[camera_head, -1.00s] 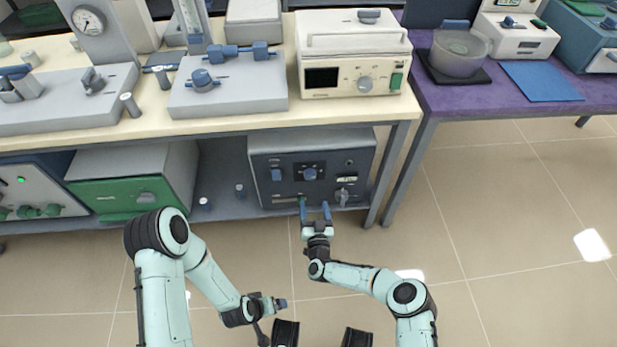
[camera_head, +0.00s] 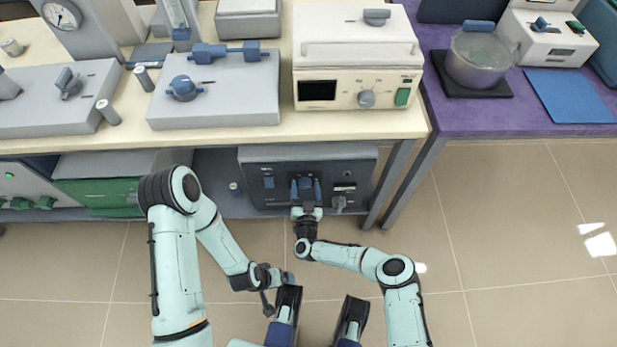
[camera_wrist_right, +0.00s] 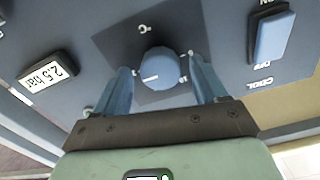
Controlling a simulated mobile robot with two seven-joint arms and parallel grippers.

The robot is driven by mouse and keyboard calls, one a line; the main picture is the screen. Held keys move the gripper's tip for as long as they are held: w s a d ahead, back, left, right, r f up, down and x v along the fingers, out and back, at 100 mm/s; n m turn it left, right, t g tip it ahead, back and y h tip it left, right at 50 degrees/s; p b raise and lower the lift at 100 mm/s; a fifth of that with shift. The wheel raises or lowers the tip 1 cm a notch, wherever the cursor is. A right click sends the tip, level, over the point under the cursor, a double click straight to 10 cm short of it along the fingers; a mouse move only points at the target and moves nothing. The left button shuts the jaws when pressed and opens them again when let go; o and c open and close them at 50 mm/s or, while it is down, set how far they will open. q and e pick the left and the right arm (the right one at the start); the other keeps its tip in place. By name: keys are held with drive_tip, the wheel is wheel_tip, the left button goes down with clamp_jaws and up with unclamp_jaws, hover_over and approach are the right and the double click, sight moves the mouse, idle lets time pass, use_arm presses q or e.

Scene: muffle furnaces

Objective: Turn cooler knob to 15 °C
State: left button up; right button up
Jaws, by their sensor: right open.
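The cooler (camera_head: 252,160) is a dark blue-grey box under the cream bench. Its round blue knob (camera_wrist_right: 160,68), with a white pointer mark, sits on a dark square panel marked °C. The scale numbers are too small to read surely. My right gripper (camera_head: 305,184) is at the front panel. In the right wrist view its open blue fingers (camera_wrist_right: 160,66) stand on either side of the knob, with small gaps visible. Whether they touch it is unclear. My left gripper (camera_head: 287,277) is low in the head view, away from the cooler; its jaws are too small to read.
A blue COOL rocker switch (camera_wrist_right: 270,38) and a 2.5 bar display (camera_wrist_right: 47,72) flank the knob panel. A grey tap (camera_head: 340,202) is on the cooler's lower right. The bench leg (camera_head: 386,185) stands right of the cooler. The floor in front is open.

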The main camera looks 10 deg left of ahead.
use_arm(q)
drive_tip(key=shift+w+d, duration=0.1)
drive_tip(key=shift+w, duration=0.1)
use_arm(e)
drive_tip(key=shift+w+a, duration=0.1)
drive_tip(key=shift+w, duration=0.1)
drive_tip(key=shift+s, duration=0.1)
drive_tip(key=shift+c, duration=0.3)
drive_tip(key=c, duration=1)
use_arm(q)
drive_tip(key=shift+s+r, duration=0.15)
use_arm(e)
drive_tip(key=shift+r, duration=0.1)
